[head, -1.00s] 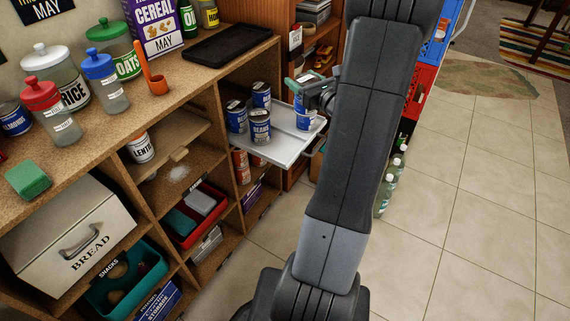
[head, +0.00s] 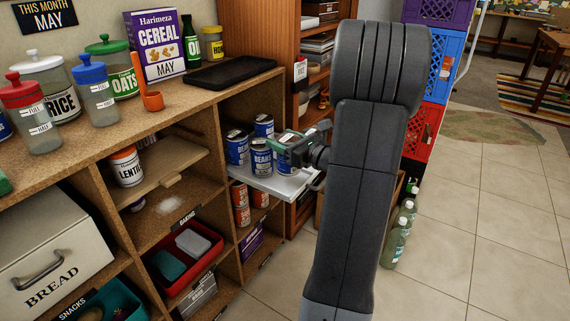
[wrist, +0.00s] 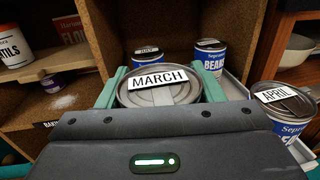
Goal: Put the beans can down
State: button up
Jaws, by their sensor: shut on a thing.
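My gripper (head: 288,146) is shut on a beans can (wrist: 160,90) with a grey lid marked MARCH. Its two green fingers press on either side of the lid in the wrist view. The can's lower part is hidden there, so I cannot tell whether it touches the board. Other blue cans stand close by: one (wrist: 150,51) behind to the left, one reading BEANS (wrist: 211,62) behind to the right, and one marked APRIL (wrist: 285,105) at the right. The cans sit in the head view on a pale pull-out board (head: 280,187) in the shelf unit.
A wooden divider (wrist: 88,45) stands close on the left of the held can. Red-labelled cans (head: 240,205) stand below the board. A black tray (head: 231,72) lies on the counter above. Coloured crates (head: 428,75) and bottles (head: 400,232) stand to the right.

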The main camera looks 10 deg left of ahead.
jog(key=shift+f+b, duration=0.8)
jog(key=shift+f, duration=1.3)
jog(key=shift+f, duration=0.2)
jog(key=o, duration=1.3)
jog(key=shift+c, duration=0.2)
jog(key=shift+r, duration=0.25)
jog(key=p+v, duration=0.2)
jog(key=v, duration=1)
jog(key=shift+p, duration=0.3)
